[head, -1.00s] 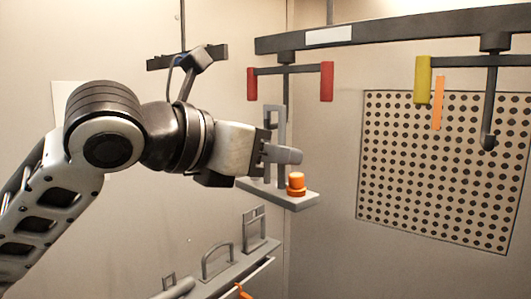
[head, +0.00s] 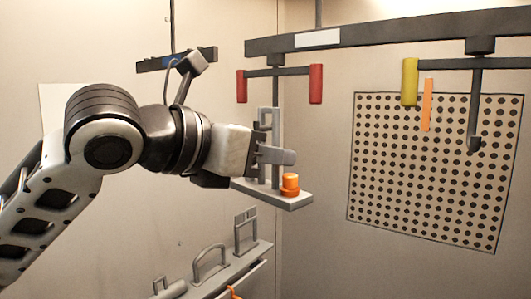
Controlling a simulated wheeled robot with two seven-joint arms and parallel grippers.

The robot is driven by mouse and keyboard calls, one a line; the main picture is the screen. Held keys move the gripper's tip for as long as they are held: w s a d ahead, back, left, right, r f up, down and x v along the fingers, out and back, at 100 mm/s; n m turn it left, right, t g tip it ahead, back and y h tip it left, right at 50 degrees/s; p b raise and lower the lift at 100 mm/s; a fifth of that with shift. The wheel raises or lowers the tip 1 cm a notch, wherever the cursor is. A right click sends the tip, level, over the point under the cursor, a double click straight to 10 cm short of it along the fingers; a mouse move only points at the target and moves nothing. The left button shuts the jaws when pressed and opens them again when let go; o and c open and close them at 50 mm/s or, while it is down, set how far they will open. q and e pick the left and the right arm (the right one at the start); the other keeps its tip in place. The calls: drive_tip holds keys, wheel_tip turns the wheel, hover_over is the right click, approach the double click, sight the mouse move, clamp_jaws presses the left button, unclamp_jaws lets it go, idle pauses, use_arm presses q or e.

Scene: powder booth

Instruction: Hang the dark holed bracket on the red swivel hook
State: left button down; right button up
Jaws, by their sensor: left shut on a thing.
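My left gripper (head: 272,154) comes in from the left and is shut on a grey holed bracket (head: 276,117), which stands upright at the fingers. The fingers and wrist hide part of it. The red swivel hook (head: 316,84) hangs from the overhead rail, with a red block at each end of its dark crossbar. Its stem drops behind the bracket and gripper, so its lower hook end is hidden. The bracket overlaps the stem in the picture; I cannot tell whether they touch. My right gripper is not in view.
A yellow swivel hook (head: 410,82) with an orange strip hangs at right. Several grey pieces stand on a lower rack (head: 232,278). A perforated panel (head: 436,170) is on the right wall.

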use_arm(q)
drive_tip(key=shift+f, duration=0.2)
drive_tip(key=shift+f, duration=0.35)
drive_tip(key=shift+f, duration=0.1)
drive_tip(key=c, duration=0.9)
unclamp_jaws()
drive_tip(key=shift+f, duration=0.1)
